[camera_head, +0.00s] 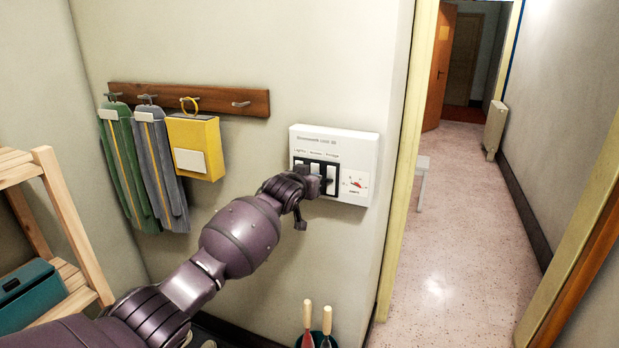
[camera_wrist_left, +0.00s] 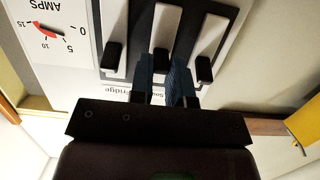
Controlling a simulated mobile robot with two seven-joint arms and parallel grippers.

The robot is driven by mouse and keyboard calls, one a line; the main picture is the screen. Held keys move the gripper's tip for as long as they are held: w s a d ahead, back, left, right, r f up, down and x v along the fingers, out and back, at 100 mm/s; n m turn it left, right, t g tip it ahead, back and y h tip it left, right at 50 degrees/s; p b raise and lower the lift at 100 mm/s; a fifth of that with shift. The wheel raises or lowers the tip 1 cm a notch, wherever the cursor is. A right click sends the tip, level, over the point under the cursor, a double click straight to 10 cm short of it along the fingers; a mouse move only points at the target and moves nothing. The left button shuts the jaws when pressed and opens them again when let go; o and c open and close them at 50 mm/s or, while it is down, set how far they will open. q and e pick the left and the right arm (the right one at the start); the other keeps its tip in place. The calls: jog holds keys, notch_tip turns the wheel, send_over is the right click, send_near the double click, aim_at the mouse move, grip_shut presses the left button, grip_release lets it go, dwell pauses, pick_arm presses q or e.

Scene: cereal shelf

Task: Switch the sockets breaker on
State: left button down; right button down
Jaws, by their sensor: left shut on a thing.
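A white breaker box (camera_head: 308,133) hangs on the wall in the head view, with a black-framed row of three switches. The wrist view shows it upside down. The middle switch (camera_wrist_left: 167,25) has its black lever (camera_wrist_left: 162,58) between the fingers of my left gripper (camera_wrist_left: 162,82), which is shut on it. The left switch lever (camera_wrist_left: 113,55) and right switch lever (camera_wrist_left: 204,68) are free. All three levers sit toward the label end. One label reads "Fridge"; the label beside it is partly hidden by a finger. My right gripper is not in view.
A door frame (camera_head: 405,150) stands right of the box. Tool handles (camera_head: 327,320) rise below.

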pick_arm(q)
jog(key=shift+f, duration=0.15)
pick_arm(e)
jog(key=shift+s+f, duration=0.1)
pick_arm(q)
jog(key=c, duration=1.1)
grip_release()
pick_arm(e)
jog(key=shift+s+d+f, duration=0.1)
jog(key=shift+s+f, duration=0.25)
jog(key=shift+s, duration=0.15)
pick_arm(q)
jog(key=shift+s, duration=0.1)
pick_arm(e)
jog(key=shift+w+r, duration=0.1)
pick_arm(q)
jog(key=v, duration=1)
jog(key=shift+s+a+p, duration=0.15)
jog(key=shift+s+p, duration=0.15)
jog(key=shift+p, duration=0.1)
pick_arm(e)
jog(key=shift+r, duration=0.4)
